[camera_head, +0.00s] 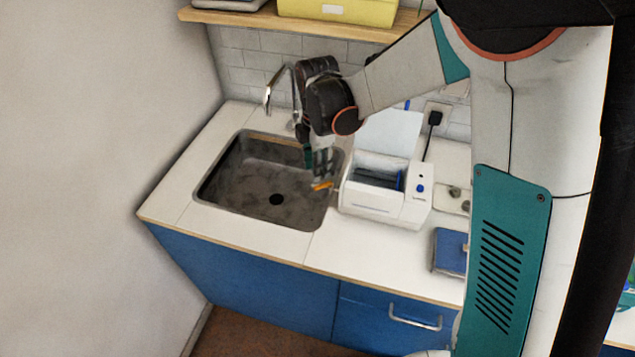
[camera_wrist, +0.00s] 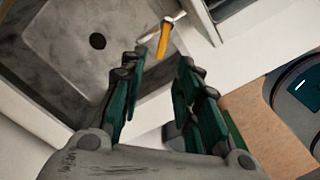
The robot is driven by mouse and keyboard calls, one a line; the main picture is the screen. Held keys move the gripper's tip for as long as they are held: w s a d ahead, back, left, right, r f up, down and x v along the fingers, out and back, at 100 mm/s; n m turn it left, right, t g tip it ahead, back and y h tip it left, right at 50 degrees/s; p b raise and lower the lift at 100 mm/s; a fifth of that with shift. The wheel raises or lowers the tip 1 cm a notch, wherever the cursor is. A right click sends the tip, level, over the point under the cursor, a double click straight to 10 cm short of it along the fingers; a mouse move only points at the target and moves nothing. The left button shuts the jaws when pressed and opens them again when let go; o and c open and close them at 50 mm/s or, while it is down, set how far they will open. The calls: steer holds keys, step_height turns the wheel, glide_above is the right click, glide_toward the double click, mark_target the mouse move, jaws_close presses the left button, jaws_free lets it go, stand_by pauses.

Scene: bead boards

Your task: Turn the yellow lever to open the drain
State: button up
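The yellow lever (camera_head: 322,185) sticks out from a short metal fitting at the left side of the white machine (camera_head: 385,205), over the sink's right edge. In the wrist view the yellow lever (camera_wrist: 165,40) lies just beyond my fingertips, with the metal fitting (camera_wrist: 175,19) at its far end. My gripper (camera_head: 322,165) is above the lever in the head view. My gripper (camera_wrist: 157,68) is open, its two fingers apart with nothing between them. I cannot tell whether a finger touches the lever.
The sink (camera_head: 235,205) has a dark round drain hole (camera_head: 276,199). A curved metal faucet (camera_head: 268,92) stands behind it, close to my wrist. The machine's lid (camera_head: 392,132) stands open. A blue box (camera_head: 450,250) lies on the counter at right. A shelf (camera_head: 240,20) hangs above.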

mark_target(317, 186)
step_height(317, 186, down, 7)
steer(key=shift+r+b, duration=0.2)
steer(key=shift+b, duration=0.4)
jaws_close()
